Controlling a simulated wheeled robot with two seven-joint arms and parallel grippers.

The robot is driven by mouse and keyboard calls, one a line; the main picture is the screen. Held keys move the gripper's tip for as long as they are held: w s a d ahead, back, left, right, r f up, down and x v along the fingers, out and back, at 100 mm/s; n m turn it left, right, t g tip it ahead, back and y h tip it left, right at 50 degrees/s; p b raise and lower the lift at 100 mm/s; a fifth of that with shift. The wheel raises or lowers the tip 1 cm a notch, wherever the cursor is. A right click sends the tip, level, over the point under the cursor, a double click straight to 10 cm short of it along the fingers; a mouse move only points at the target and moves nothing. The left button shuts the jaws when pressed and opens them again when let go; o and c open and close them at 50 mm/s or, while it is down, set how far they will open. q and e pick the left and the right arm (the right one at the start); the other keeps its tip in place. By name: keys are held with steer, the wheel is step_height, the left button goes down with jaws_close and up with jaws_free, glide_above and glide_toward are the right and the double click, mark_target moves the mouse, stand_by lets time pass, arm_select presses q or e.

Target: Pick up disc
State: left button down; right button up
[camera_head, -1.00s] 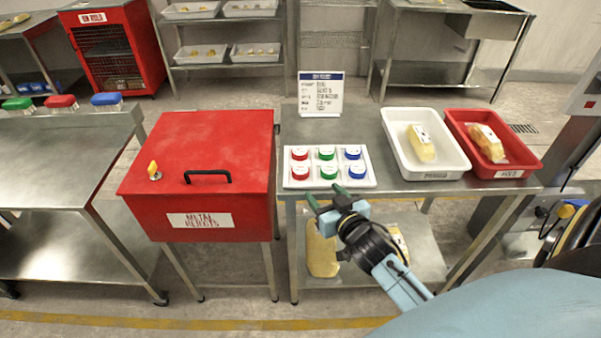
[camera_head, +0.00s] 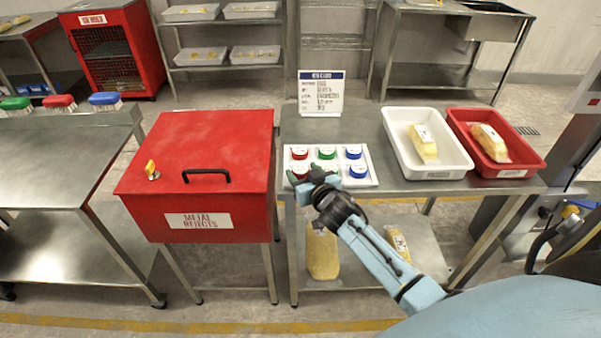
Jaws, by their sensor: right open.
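The discs sit in a white holder (camera_head: 373,180) on the steel table, in two rows. The back row shows a red disc (camera_head: 299,152), a green disc (camera_head: 327,152) and a blue disc (camera_head: 353,152). In the front row a blue disc (camera_head: 358,171) shows clearly, while the red and green ones are partly hidden by my gripper. My right gripper (camera_head: 305,177) is open over the front left of the holder, close to the front red disc. Whether it touches that disc cannot be told. My left gripper is not in view.
A white tray (camera_head: 393,133) and a red tray (camera_head: 536,163), each with a yellow packed block, stand to the right. A sign (camera_head: 321,95) stands behind the holder. A closed red metal rejects box (camera_head: 200,165) with a black handle is at left.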

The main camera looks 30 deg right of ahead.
steer(key=shift+r, duration=0.1)
steer(key=c, duration=0.8)
